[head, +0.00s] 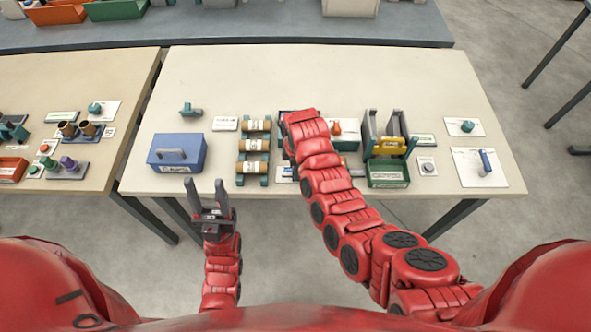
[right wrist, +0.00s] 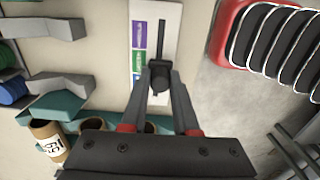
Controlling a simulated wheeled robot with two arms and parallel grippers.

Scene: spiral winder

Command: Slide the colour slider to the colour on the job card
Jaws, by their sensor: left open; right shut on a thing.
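The colour slider panel (right wrist: 155,35) is a white plate with purple, green and blue patches beside a dark straight slot in the right wrist view. The slider's black knob (right wrist: 160,77) sits at the slot's lower end, beside the lower patches. My right gripper (right wrist: 161,86) is shut on this knob. In the head view my right arm hides that gripper and most of the panel. My left gripper (head: 208,192) is open and empty, in front of the table's front edge. I cannot tell which small card is the job card; the print is too small to read.
On the table (head: 400,80) stand a blue box (head: 178,153), a rack of brown rolls (head: 254,146), a green bin (head: 388,175) and a white plate with a blue handle (head: 480,167). The back of the table is clear. Another table (head: 90,70) adjoins at the left.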

